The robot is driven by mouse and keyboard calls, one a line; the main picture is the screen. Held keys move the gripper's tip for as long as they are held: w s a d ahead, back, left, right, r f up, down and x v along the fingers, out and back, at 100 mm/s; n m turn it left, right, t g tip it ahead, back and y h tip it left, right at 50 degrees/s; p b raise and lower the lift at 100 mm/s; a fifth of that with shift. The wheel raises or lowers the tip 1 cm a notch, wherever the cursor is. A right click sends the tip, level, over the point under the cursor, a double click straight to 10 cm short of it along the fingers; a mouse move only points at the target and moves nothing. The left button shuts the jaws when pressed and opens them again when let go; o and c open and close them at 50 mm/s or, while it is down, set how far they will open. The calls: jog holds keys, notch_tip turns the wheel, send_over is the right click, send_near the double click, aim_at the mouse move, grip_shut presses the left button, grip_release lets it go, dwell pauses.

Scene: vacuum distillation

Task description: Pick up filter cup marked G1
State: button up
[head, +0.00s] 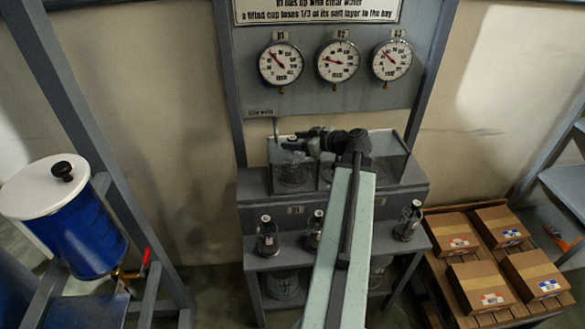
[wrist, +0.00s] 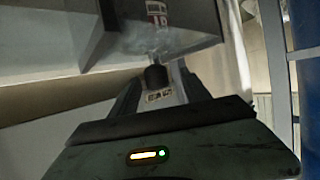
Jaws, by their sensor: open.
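My gripper (head: 294,142) is open, pointing left above the clear-walled boxes (head: 291,174) at the back of the bench. It is above and behind the vessels, apart from them. My arm hides part of the ledge.
Three gauges (head: 337,62) hang on the panel behind. A blue tank (head: 72,222) with a white lid and red-handled tap stands left. Cardboard boxes (head: 480,284) sit on a pallet at right. More glass vessels (head: 283,285) stand on the lower shelf.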

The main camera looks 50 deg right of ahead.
jog(key=x, duration=0.1)
jog(key=b+x, duration=0.1)
jog(key=x, duration=0.1)
jog(key=b+x, duration=0.1)
jog(key=shift+w+d+f, duration=0.15)
jog(key=shift+d+f, duration=0.15)
jog(key=shift+f, duration=0.05)
jog(key=shift+w, duration=0.2)
jog(key=shift+s+a+r, duration=0.1)
jog(key=shift+c, duration=0.3)
grip_shut()
dwell(0.5)
